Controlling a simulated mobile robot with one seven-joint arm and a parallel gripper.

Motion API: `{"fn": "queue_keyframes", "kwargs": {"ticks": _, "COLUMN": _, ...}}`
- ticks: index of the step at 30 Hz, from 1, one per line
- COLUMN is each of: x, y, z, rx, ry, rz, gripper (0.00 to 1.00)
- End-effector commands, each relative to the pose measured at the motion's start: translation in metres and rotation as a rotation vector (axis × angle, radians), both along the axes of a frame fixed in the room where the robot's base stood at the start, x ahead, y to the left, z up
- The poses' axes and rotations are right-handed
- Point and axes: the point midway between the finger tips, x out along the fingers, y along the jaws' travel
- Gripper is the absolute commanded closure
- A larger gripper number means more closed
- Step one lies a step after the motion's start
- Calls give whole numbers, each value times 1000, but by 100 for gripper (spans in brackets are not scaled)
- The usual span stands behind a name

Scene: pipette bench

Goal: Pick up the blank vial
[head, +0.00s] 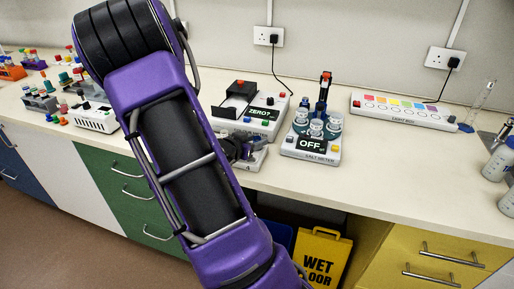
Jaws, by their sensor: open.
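I cannot make out a blank vial for certain; one may be hidden behind my purple arm or my gripper. My gripper (244,150) is small and dark in the head view, partly covered by my arm. It is low over the front of the bench, just in front of the white "ZERO?" instrument (272,129). It is open, and I see nothing held in it. A pale low block (258,162) shows beneath it, mostly covered.
A white salt meter (308,155) reading "OFF" stands close right of my gripper, with several clear cups. A long white strip with coloured squares (400,111) lies behind. Racks and a white box (97,118) stand left. The front right bench (410,180) is clear.

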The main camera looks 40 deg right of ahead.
Motion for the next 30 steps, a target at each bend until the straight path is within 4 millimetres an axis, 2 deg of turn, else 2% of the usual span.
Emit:
{"fn": "queue_keyframes", "kwargs": {"ticks": 3, "x": 2, "y": -10, "z": -4, "rx": 0, "ry": -1, "rz": -1, "gripper": 54}}
{"fn": "queue_keyframes", "kwargs": {"ticks": 11, "x": 3, "y": -11, "z": -4, "rx": 0, "ry": -1, "rz": 0, "gripper": 56}}
{"fn": "queue_keyframes", "kwargs": {"ticks": 18, "x": 3, "y": -11, "z": -4, "rx": 0, "ry": -1, "rz": 0, "gripper": 99}}
{"fn": "queue_keyframes", "kwargs": {"ticks": 30, "x": 3, "y": -11, "z": 1, "rx": 0, "ry": -2, "rz": 0, "gripper": 100}}
